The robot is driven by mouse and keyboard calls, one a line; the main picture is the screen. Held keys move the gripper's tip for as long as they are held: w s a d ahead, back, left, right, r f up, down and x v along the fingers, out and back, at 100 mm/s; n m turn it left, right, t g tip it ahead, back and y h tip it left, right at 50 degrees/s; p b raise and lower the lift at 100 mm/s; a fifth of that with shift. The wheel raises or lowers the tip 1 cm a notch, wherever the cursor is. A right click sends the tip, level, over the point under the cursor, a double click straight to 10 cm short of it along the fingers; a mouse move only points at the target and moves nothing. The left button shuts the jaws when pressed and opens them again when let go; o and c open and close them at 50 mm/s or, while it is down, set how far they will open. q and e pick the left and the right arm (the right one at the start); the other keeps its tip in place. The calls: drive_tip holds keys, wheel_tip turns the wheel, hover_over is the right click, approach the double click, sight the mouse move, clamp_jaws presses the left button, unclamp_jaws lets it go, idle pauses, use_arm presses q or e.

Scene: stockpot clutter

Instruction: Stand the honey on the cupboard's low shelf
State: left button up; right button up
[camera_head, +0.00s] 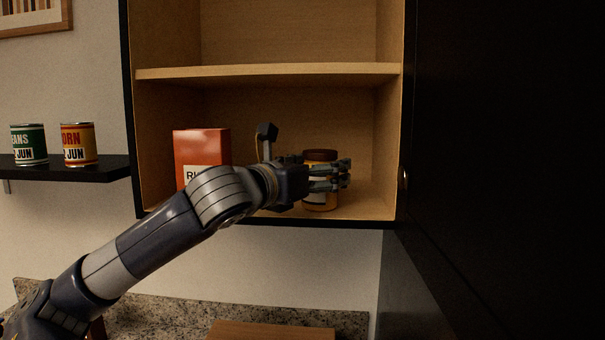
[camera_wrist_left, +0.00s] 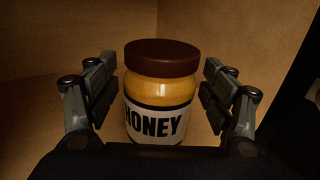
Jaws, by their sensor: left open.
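The honey (camera_head: 320,201) is an amber jar with a brown lid and a white label. It stands upright on the low shelf (camera_head: 362,203) of the open cupboard, toward the right side. It also shows in the left wrist view (camera_wrist_left: 160,92), its label reading HONEY. My left gripper (camera_head: 330,176) is open, with its fingers on either side of the jar; the left wrist view shows gaps between both fingers and the jar. My arm hides part of the shelf and the jar's lower left. My right gripper is not in view.
A red box (camera_head: 202,147) stands on the low shelf left of the jar, partly behind my arm. An upper shelf (camera_head: 268,72) is above. The dark cupboard door (camera_head: 490,150) stands at the right. Two cans stand on a black wall shelf (camera_head: 75,172) at left.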

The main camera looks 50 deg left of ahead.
use_arm(q)
drive_tip(key=s+d+b, duration=0.2)
drive_tip(key=s+b, duration=0.4)
drive_tip(key=s, duration=0.6)
drive_tip(key=shift+w, duration=0.1)
drive_tip(key=shift+d, duration=0.1)
